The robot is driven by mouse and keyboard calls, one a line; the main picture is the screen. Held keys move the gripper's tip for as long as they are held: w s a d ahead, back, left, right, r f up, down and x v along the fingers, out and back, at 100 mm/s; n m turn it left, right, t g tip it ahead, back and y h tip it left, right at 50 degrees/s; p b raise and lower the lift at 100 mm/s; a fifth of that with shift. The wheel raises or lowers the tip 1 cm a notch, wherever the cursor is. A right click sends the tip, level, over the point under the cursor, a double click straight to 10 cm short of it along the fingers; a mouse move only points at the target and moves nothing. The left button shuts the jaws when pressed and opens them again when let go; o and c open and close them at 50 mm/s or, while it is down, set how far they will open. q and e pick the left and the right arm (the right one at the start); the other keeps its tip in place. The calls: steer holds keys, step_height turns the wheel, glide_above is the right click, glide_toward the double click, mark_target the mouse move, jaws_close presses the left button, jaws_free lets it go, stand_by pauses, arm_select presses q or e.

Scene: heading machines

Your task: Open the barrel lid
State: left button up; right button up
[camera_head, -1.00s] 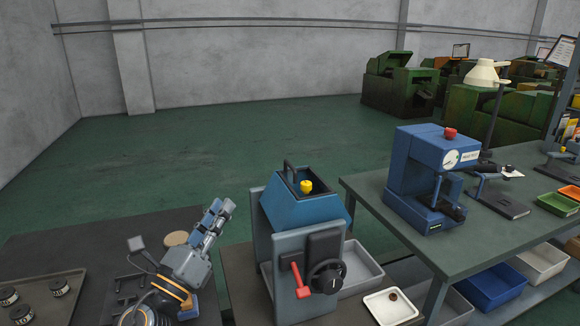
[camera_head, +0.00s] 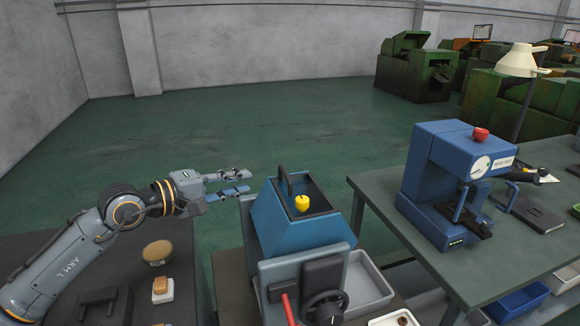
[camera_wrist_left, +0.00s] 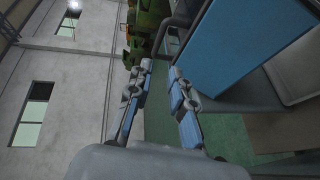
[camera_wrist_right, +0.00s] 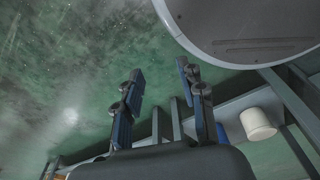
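The barrel (camera_head: 285,223) is a blue, tapered body on a grey stand.
A red lever (camera_head: 288,308) and a black dial (camera_head: 326,308) are on the stand's front. A blue press (camera_head: 430,185) stands on the green table at right. A round brown-topped pot (camera_head: 157,252) and small blocks sit on the left bench.

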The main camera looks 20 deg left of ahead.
mark_target(285, 172)
arm_select(q)
steer(key=p+x, duration=0.1)
steer(key=x, duration=0.2)
steer(key=p+x, duration=0.2)
steer(key=x, duration=0.2)
steer(key=p+x, duration=0.2)
steer(key=x, duration=0.2)
steer(key=shift+d+r, duration=0.25)
steer(key=shift+d, duration=0.2)
steer(key=shift+w+d+f, duration=0.1)
steer(key=shift+w+d, duration=0.05)
steer(key=shift+w, duration=0.05)
steer(key=shift+w+d+f, duration=0.1)
steer(key=shift+w+f, duration=0.05)
steer(key=shift+w, duration=0.1)
jaws_close()
arm_select(e)
steer(key=s+r, duration=0.5)
steer(key=shift+r+g, duration=0.3)
steer(key=shift+w+a, duration=0.1)
